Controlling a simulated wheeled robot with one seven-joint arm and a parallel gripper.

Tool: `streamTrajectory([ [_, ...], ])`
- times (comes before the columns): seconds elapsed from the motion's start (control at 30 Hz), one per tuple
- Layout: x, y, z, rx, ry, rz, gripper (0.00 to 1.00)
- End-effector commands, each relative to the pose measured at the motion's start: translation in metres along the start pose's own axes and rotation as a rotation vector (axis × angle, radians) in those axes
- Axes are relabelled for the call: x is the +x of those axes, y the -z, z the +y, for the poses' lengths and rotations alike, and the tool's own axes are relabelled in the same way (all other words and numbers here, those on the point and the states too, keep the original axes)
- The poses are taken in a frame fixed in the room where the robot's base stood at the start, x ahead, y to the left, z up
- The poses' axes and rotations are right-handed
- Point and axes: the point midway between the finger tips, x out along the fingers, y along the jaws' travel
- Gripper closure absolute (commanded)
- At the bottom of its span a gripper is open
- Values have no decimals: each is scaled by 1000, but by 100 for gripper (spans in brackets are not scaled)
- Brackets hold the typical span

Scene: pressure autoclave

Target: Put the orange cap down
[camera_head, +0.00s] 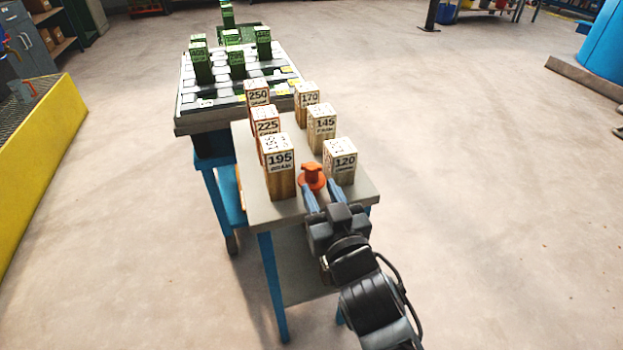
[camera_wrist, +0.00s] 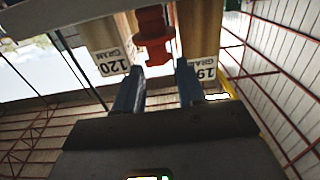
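The orange cap (camera_head: 313,176) is near the front of the small table (camera_head: 285,211), between the block marked 195 (camera_head: 279,168) and the block marked 120 (camera_head: 340,161). It looks upright and seems to rest on the tabletop, though its underside is hard to see. My gripper (camera_head: 320,192) reaches in from the front with its two blue fingers apart. In the wrist view, the cap (camera_wrist: 154,35) lies at and just beyond the fingertips (camera_wrist: 160,66), with no clear grip on it. Whether a finger touches it I cannot tell.
Several tall numbered blocks stand in two rows on the table, close on both sides of the cap. Behind is a bench (camera_head: 190,122) with green blocks. A yellow-sided platform (camera_head: 42,158) is at the left.

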Motion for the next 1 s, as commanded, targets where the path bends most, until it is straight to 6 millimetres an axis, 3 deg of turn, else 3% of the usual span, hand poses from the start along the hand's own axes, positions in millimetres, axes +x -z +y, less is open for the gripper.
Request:
streamTrajectory([
  [0.3,40,-4,3,1,-1,-1,61],
  [0.67,46,-6,3,0,0,0,62],
  [1.0,46,-6,3,0,0,-1,94],
])
